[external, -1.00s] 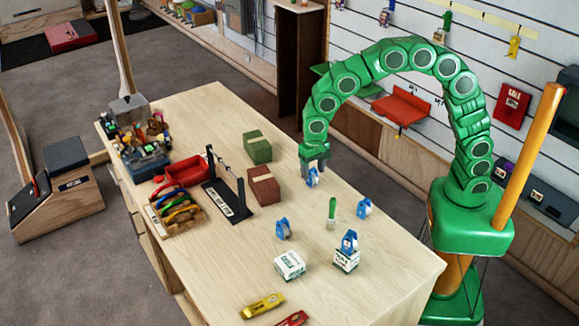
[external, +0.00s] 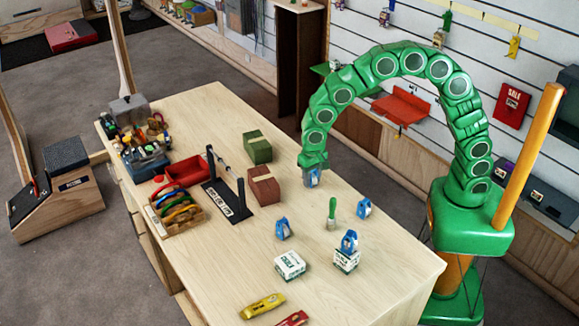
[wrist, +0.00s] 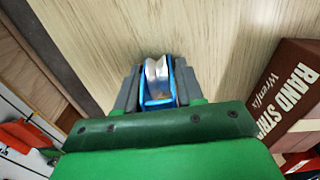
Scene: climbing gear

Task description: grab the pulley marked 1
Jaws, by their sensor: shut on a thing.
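My gripper (external: 313,180) is at the far part of the wooden table, near its back edge. It is shut on a blue pulley with a pale metal wheel, which shows between the two grey fingers in the wrist view (wrist: 157,82). No number can be read on this pulley. Three other blue pulleys are on the table: one at the left (external: 283,228), one at the right (external: 364,208), and one on top of a white and green box (external: 349,242). Their marks are too small to read.
A brown-red block (external: 263,187) and a green block (external: 257,147) lie left of my gripper. A green-handled brush (external: 331,212) stands nearer the front. A white box (external: 290,265), a black rack (external: 228,195) and a tool tray (external: 178,212) are also on the table (external: 215,270).

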